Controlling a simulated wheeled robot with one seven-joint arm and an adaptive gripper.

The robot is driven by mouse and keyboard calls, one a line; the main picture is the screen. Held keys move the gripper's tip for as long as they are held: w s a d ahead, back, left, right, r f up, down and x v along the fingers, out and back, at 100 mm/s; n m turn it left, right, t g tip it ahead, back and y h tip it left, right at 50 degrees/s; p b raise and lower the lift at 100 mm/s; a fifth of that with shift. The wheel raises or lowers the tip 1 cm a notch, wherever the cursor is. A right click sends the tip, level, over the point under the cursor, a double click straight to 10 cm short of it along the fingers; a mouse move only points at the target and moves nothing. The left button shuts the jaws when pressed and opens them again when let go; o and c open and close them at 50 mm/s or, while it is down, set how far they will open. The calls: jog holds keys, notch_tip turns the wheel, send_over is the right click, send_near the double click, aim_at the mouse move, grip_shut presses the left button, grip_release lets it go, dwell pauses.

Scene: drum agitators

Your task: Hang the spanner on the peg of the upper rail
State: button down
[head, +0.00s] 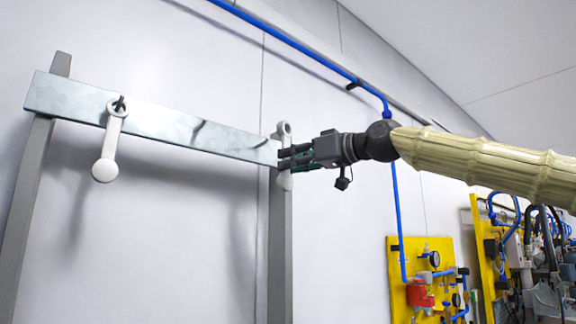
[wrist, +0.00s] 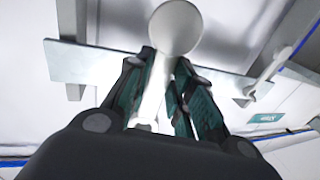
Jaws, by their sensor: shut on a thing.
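A white spanner (head: 285,131) is held in my gripper (head: 296,158), its ring end up and its shaft roughly upright, at the right end of the metal rail (head: 160,122). In the wrist view the spanner (wrist: 153,92) lies between both fingers (wrist: 168,95), with one round end beyond the fingertips. I cannot tell whether it touches the rail. A dark peg (head: 197,129) sticks out near the rail's middle with nothing on it. A second white spanner (head: 107,150) hangs by its ring on the left peg (head: 119,102); it also shows in the wrist view (wrist: 268,72).
Two grey posts (head: 279,245) (head: 27,200) carry the rail in front of a pale wall (head: 190,220). A blue pipe (head: 300,48) runs along the wall above and drops behind my arm. Yellow panels (head: 398,300) with fittings stand at lower right.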

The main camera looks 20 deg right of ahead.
jog(key=shift+a+r+p, duration=0.15)
jog(key=shift+p, duration=0.2)
jog(key=shift+w+p, duration=0.6)
jog(key=shift+w+a+p, duration=0.2)
jog(key=shift+a+p, duration=0.05)
jog(key=shift+p, duration=0.3)
jog(key=w+a+f+p, duration=0.1)
jog(key=w+a+p, duration=0.1)
jog(key=w, duration=0.5)
jog(key=shift+w+a+f+p, duration=0.35)
jog(key=shift+p, duration=0.45)
jog(key=c, duration=1.2)
grip_release()
